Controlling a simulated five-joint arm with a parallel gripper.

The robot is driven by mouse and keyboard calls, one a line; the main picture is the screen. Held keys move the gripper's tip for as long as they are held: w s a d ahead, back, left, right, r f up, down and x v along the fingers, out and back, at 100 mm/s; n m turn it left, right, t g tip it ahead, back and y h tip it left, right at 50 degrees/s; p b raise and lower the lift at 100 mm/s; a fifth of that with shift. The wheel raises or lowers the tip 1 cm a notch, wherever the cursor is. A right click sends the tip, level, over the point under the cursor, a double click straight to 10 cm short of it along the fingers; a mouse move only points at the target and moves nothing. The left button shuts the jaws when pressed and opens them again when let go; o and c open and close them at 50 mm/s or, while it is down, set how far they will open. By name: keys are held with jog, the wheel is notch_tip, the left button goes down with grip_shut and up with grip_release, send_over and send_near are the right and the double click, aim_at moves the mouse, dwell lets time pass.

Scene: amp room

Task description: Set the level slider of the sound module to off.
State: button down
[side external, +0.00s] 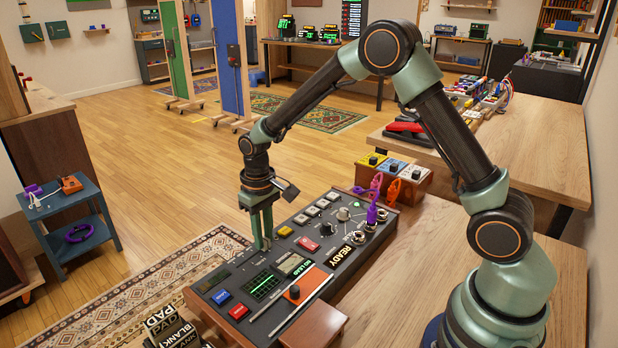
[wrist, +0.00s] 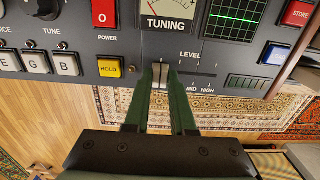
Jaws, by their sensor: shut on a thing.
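The sound module (side external: 290,246) is a dark sloped console with wooden ends. My gripper (side external: 263,244) points down at its far edge. In the wrist view, the light grey level slider knob (wrist: 160,76) sits between the fingertips of my gripper (wrist: 160,70), which are shut on it. The level scale (wrist: 195,74) runs to the right of the knob, with MID and HIGH printed below it. The knob is at the left part of the scale, left of MID. My fingers cover the panel around the knob, so I cannot read a label there.
A yellow HOLD button (wrist: 109,69) is just left of my fingers, and a red power button (wrist: 104,13) is above it. A tuning meter (wrist: 167,12) and a green screen (wrist: 237,20) are above the slider. A patterned rug (side external: 120,300) lies beyond the module.

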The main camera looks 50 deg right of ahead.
aim_at(265, 237)
jog(key=shift+d+r, duration=0.1)
jog(key=shift+d, duration=0.2)
jog(key=c, duration=0.8)
grip_release()
jog(key=shift+o, duration=0.2)
jog(key=shift+a, duration=0.1)
notch_tip(265, 237, up, 12)
jog(key=s+d+r+t, duration=0.1)
jog(key=s+r+t, duration=0.1)
jog(key=s, duration=0.6)
jog(key=s+d+r+t, duration=0.2)
jog(key=s+r, duration=0.3)
jog(key=s, duration=0.3)
jog(key=shift+s+d+t, duration=0.15)
jog(key=shift+s+t, duration=0.2)
jog(key=shift+t, duration=0.45)
